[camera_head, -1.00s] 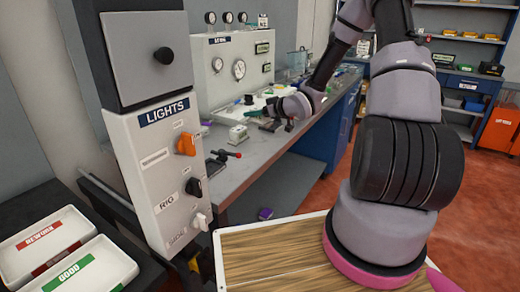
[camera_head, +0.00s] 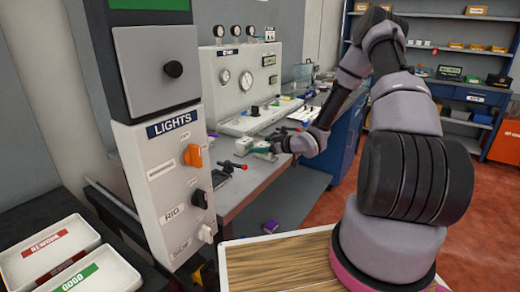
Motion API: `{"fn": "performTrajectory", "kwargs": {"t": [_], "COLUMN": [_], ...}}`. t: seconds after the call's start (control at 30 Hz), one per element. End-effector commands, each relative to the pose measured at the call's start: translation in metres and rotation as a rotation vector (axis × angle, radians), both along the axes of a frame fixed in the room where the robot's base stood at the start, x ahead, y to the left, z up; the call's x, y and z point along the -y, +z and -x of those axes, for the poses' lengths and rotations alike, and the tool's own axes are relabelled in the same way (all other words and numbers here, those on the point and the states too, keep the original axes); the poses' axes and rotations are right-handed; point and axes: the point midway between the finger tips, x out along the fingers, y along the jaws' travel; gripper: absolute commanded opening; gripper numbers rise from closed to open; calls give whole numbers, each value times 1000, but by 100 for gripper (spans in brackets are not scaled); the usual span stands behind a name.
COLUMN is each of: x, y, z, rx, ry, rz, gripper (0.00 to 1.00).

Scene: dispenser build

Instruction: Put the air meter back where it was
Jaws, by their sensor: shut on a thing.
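My arm reaches over the workbench, and my gripper (camera_head: 271,148) is low above the grey bench top (camera_head: 243,184), beside a small whitish block. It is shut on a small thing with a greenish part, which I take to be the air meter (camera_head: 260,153). The air meter is tiny in the view and partly hidden by the fingers. I cannot tell whether it touches the bench.
The whitish block (camera_head: 243,146) and a dark fixture with a red-knobbed lever (camera_head: 226,166) stand left of my gripper. A gauge panel (camera_head: 238,80) stands behind. The LIGHTS switch box (camera_head: 168,185) blocks the near left. Trays marked REWORK (camera_head: 45,254) and GOOD (camera_head: 100,276) lie lower left.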

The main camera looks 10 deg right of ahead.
Motion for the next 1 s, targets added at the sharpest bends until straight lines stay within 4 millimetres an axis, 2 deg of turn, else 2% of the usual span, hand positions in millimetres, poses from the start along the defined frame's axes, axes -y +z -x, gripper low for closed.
{"fn": "performTrajectory", "kwargs": {"t": [0.37, 0.4, 0.43, 0.47, 0.83, 1.0], "x": [0, 0, 0, 0, 0, 18], "y": [-5, -5, -5, -5, -1, 7], "z": [-1, 0, 0, 0, 0, 15], "rx": [2, 2, 1, 1, 2, 0], "ry": [-1, -1, -1, -1, 0, -4], "rz": [0, 0, 1, 1, 1, 2], "gripper": [0, 69, 80, 87, 87, 87]}}
